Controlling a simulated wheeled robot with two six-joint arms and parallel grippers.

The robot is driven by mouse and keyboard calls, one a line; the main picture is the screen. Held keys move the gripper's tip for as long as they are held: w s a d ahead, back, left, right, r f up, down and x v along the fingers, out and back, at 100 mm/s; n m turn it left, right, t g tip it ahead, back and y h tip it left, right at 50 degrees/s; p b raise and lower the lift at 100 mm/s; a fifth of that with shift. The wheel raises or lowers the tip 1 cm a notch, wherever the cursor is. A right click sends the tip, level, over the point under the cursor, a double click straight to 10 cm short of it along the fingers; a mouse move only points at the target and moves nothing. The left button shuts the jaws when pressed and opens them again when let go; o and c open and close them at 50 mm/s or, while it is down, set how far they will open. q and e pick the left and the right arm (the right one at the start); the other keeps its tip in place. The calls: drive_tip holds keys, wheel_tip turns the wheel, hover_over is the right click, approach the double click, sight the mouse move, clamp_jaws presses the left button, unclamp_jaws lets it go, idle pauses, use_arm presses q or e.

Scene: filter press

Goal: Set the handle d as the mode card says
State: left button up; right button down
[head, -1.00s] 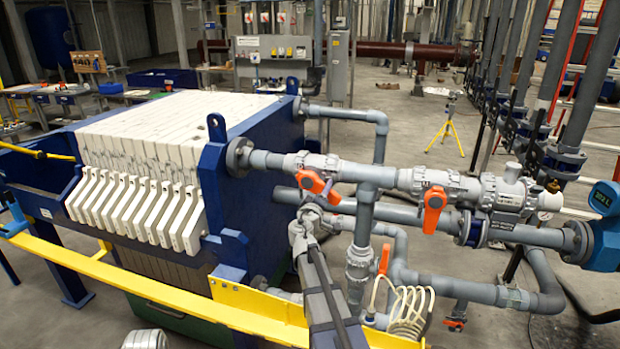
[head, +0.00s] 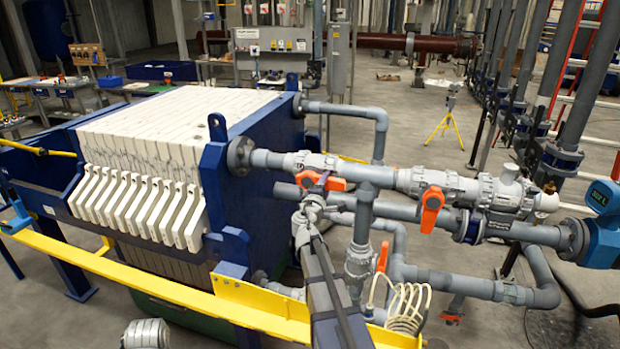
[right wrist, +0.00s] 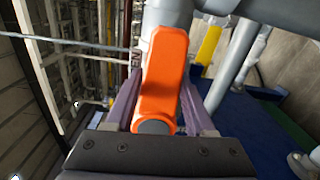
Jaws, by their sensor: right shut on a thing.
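An orange lever handle (head: 325,181) sits on the valve of the upper grey pipe, right of the filter press. My right gripper (head: 313,197) is shut on this handle; the right wrist view shows the orange lever (right wrist: 163,75) between its two fingers. The lever lies close to horizontal in the head view. Another orange handle (head: 432,208) on the same pipe hangs nearly straight down. A third orange handle (head: 383,256) stands lower, nearly upright. I cannot read any letter marking handle d, and I cannot make out a mode card.
The filter press (head: 150,130) with white plates stands left, behind a yellow rail (head: 110,267). A coiled pale hose (head: 408,305) hangs right of my right arm. Grey pipes crowd around the gripper. A blue meter (head: 603,212) is at the far right.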

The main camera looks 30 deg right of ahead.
sight(326, 184)
drive_tip(key=c, duration=0.6)
unclamp_jaws()
drive_tip(key=shift+w+d+r, duration=0.1)
drive_tip(key=shift+r, duration=0.05)
drive_tip(key=shift+c, duration=0.2)
drive_tip(key=o, duration=0.3)
drive_tip(key=shift+o, duration=0.5)
drive_tip(key=shift+s, duration=0.2)
drive_tip(key=v, duration=0.7)
